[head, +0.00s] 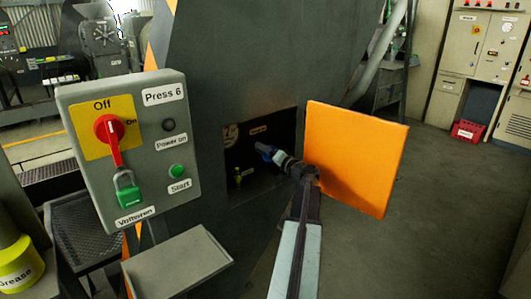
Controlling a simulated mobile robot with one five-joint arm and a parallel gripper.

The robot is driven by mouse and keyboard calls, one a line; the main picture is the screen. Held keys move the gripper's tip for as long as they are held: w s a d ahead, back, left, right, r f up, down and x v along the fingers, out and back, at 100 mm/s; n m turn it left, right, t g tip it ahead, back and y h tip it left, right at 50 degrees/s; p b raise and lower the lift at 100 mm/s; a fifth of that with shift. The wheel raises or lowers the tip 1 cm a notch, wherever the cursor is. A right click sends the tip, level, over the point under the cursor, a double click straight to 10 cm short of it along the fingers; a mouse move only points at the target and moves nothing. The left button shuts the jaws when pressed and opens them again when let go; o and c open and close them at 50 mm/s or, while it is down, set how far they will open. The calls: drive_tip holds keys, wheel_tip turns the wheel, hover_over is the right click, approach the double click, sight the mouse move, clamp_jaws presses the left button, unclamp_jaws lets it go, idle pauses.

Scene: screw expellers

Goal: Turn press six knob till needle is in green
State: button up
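The grey Press 6 control box (155,170) stands at left. Its red rotary handle (112,138) sits on a yellow plate marked Off and On, with a green padlock (128,192) at its lower end. An open recess in the dark machine body holds a round pale gauge (230,134), partly in shadow; its needle and any green band are too small to read. A small label (258,130) is beside it. No knob in the recess can be made out clearly. My gripper (263,149) is at the recess, below the label; its fingers are too small to judge.
An orange door panel (357,155) stands open just right of my arm. A small yellow-green item (238,178) is low in the recess. A grey shelf (180,264) juts out below the control box. A yellow grease container (18,266) is at far left. The floor at right is clear.

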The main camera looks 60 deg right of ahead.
drive_tip(key=m, duration=0.4)
drive_tip(key=shift+m, duration=0.7)
drive_tip(key=o, duration=1.4)
drive_tip(key=v, duration=0.7)
drive_tip(key=shift+s+a, duration=0.15)
drive_tip(key=shift+s, duration=0.2)
